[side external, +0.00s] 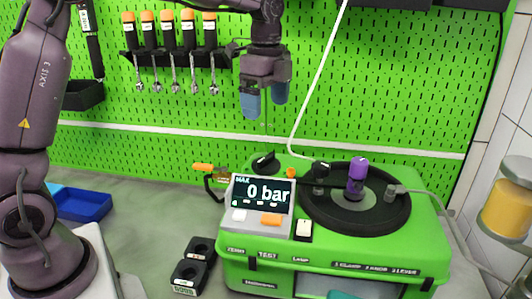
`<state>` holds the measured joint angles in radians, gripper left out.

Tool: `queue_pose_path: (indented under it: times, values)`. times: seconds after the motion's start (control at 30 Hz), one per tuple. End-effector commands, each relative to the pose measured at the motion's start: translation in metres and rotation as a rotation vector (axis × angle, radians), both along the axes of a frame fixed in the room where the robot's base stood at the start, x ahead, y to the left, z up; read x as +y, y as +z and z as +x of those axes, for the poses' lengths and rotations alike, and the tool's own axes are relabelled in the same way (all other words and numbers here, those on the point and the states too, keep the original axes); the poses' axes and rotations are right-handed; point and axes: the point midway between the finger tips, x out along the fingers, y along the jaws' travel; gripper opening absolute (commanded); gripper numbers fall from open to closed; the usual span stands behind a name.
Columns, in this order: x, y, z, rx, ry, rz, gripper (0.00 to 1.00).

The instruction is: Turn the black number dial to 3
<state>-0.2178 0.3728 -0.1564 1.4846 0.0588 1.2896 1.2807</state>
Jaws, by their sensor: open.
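A black knob (265,161), which looks like the number dial, sits on the back left top of the green testbench box (400,236), behind the display. Its numbers and pointer setting are too small to read. My gripper (265,100) hangs above the knob, pointing down, with its two blue fingers apart and nothing between them. A clear gap separates the fingertips from the knob.
The display (262,194) reads 0 bar. A black round plate (320,212) with a purple-topped post (357,176) is right of the knob. An orange-handled valve (203,167) is to its left. A white cable (312,95) runs down close to my gripper's right.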

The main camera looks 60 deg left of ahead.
Motion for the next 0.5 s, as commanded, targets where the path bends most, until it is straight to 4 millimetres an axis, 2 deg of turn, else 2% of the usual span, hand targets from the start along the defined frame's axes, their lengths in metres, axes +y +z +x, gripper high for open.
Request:
queue_pose_path:
  times: [0.3, 0.5]
  values:
    - [0.000, -0.065, -0.001, 0.005, 0.002, 0.000, 0.87]
    - [0.000, -0.099, -0.001, 0.004, 0.002, 0.001, 0.87]
